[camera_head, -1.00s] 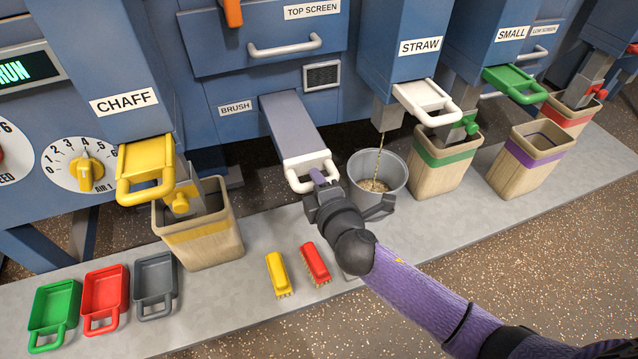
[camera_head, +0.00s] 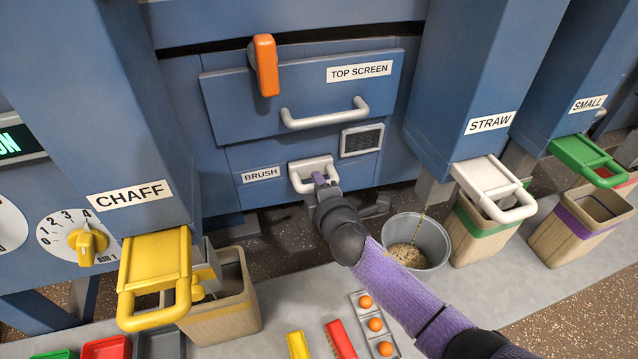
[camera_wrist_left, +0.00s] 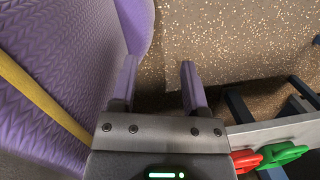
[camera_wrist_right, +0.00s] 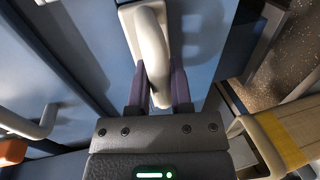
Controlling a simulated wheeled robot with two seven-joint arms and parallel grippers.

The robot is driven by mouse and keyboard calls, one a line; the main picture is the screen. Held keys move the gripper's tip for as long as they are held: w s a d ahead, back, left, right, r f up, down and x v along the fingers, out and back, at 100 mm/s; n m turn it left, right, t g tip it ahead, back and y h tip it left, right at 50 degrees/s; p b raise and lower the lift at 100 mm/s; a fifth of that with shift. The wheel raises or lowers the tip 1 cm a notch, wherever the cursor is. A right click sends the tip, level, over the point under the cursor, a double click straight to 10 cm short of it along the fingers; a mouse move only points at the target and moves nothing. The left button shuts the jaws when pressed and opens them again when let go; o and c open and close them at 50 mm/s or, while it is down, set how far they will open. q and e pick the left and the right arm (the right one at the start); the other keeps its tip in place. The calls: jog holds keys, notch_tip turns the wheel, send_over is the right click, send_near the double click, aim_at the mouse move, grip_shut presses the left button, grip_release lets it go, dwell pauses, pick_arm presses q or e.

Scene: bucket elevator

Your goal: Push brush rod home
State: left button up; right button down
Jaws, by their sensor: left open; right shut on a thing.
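The brush rod's white handle (camera_head: 308,173) sits close against the blue machine front, right of the BRUSH label (camera_head: 261,174). No grey rod length shows in front of the panel. My right gripper (camera_head: 322,183) is shut on the handle; in the right wrist view the white bar (camera_wrist_right: 153,60) lies between its fingers (camera_wrist_right: 155,92). My left gripper (camera_wrist_left: 158,85) is open and empty in the left wrist view, beside my purple body and above the speckled floor. It is not in the head view.
A grey bucket (camera_head: 418,240) with grain stands right of my right arm. The yellow CHAFF slide (camera_head: 155,270) and white STRAW slide (camera_head: 490,185) jut out on either side. A yellow brush (camera_head: 298,345), a red brush (camera_head: 341,339) and a grey tray with orange balls (camera_head: 374,324) lie in front.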

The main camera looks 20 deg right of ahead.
pick_arm(q)
jog(key=shift+s, duration=0.3)
pick_arm(e)
jog(key=shift+w+r, duration=0.1)
jog(key=shift+r, duration=0.05)
jog(key=c, duration=0.8)
grip_release()
jog(key=shift+o, duration=1)
jog(key=shift+w, duration=0.2)
pick_arm(q)
jog(key=shift+w, duration=0.55)
pick_arm(e)
jog(key=shift+o, duration=0.2)
jog(key=shift+s, duration=0.2)
pick_arm(q)
notch_tip(320, 180, up, 4)
jog(key=p, duration=0.4)
jog(key=shift+w, duration=0.15)
pick_arm(e)
jog(key=v, duration=0.9)
jog(key=shift+s, duration=0.3)
pick_arm(q)
jog(key=shift+w, duration=0.1)
